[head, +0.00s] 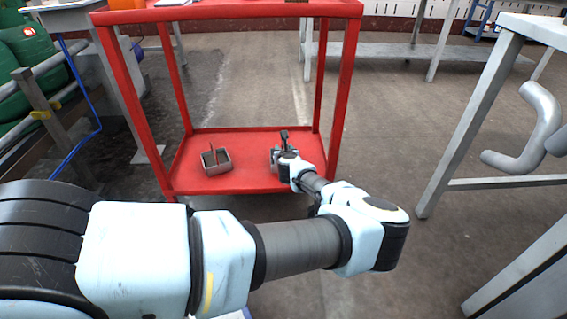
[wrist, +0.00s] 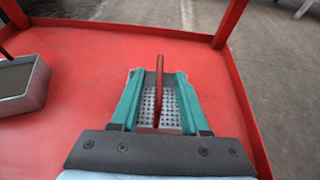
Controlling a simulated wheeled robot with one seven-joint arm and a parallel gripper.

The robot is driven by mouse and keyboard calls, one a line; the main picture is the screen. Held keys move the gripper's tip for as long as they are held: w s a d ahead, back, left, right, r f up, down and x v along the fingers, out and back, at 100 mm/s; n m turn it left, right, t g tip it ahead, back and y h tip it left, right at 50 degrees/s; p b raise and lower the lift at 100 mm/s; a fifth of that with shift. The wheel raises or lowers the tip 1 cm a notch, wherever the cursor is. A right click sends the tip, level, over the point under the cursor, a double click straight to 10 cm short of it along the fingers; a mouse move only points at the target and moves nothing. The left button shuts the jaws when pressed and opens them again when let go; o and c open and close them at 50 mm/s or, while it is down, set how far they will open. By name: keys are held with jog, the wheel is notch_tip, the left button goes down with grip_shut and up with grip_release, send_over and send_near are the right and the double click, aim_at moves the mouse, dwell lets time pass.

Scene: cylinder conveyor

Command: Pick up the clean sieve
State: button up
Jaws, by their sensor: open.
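A sieve (wrist: 171,108) with a perforated metal floor and a dark red upright handle shows in the wrist view. It sits at the lower red shelf, between the teal fingers of my gripper (wrist: 157,73). The fingers are open, one on each side of the sieve; I cannot tell whether they touch its walls. The mesh holes look clear. In the head view my gripper (head: 284,151) is low over the right part of the shelf and hides most of this sieve. A second grey sieve-like box (head: 215,160) with an upright handle stands to the left; its floor looks plain dark grey in the wrist view (wrist: 20,80).
The red cart's lower shelf (head: 240,176) has a low raised rim and corner posts. Bare shelf lies between the two boxes.

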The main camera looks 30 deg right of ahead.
jog(key=shift+x, duration=0.95)
jog(key=shift+c, duration=0.2)
grip_shut()
dwell(0.5)
